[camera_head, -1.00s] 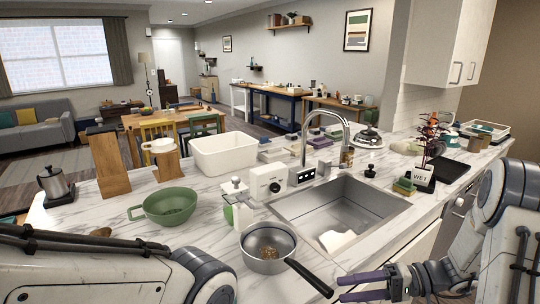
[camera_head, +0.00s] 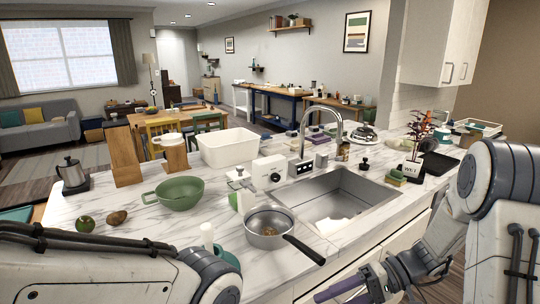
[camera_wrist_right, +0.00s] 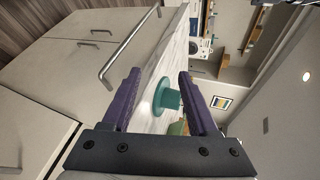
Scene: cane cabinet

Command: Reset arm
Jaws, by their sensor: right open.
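My right gripper (camera_head: 335,292) is at the bottom right of the head view, in front of the counter's near edge. Its purple fingers are apart. In the right wrist view the same gripper (camera_wrist_right: 160,73) is open, with nothing held between its fingers. A teal object (camera_wrist_right: 166,97) shows beyond the gap between them. My left arm comes in at the bottom left of the head view. Its gripper is out of the picture.
The marble counter (camera_head: 140,225) holds a saucepan (camera_head: 268,238), a green colander (camera_head: 180,193), a white basin (camera_head: 229,148) and a sink (camera_head: 345,188) with a faucet. Cabinet fronts with a bar handle (camera_wrist_right: 118,66) lie close to the right gripper.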

